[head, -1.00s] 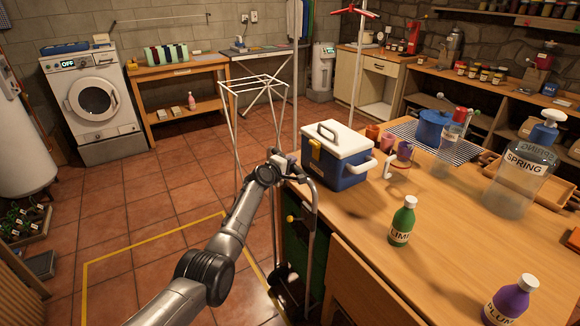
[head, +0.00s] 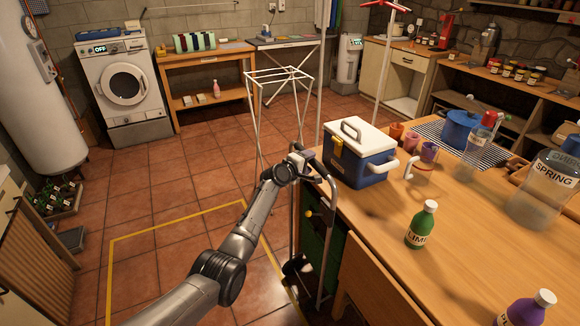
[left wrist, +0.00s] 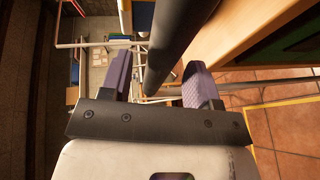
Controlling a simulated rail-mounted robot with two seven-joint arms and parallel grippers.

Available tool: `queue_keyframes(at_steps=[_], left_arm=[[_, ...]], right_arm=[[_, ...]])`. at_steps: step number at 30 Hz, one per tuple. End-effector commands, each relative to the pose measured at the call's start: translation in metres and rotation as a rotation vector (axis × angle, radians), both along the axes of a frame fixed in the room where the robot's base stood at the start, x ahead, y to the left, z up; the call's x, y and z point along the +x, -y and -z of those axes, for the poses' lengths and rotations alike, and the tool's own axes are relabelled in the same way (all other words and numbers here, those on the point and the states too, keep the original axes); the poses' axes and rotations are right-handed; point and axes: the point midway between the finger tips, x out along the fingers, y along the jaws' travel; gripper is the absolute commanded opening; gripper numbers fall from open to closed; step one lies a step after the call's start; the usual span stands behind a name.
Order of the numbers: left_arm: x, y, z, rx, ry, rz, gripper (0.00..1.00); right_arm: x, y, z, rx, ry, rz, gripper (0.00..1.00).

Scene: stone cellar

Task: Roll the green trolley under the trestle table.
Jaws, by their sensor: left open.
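The green trolley (head: 322,250) stands at the left end of the near wooden table, its green side partly hidden behind its grey tube frame. My left gripper (head: 302,152) is at the top of the trolley's handle. In the left wrist view the open purple fingers (left wrist: 160,85) stand either side of a dark tube (left wrist: 178,45), which looks like the handle; contact cannot be made out. A narrow table with slanting thin legs (head: 290,43) at the back wall looks like the trestle table. My right gripper is not in view.
A white drying rack (head: 280,75) stands on the floor just beyond my left gripper. A yellow line (head: 180,219) marks a clear floor area left of the trolley. A blue cool box (head: 360,165) and a green bottle (head: 422,226) stand on the near table (head: 400,265).

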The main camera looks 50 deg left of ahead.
Motion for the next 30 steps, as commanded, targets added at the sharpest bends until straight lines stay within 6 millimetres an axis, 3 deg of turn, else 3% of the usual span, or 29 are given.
queue_keyframes(at_steps=[1,6,18,30], left_arm=[[-0.008,0.001,-0.005,0.003,-0.001,0.000,0.56],[-0.034,0.004,-0.009,0.002,-0.001,0.001,0.56],[-0.089,0.009,-0.017,0.000,-0.002,0.002,0.56],[-0.107,0.011,-0.018,-0.001,-0.002,0.002,0.56]], right_arm=[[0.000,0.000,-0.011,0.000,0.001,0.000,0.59],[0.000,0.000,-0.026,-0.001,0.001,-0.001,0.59],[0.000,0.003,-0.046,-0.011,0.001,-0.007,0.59],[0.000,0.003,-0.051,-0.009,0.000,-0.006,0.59]])
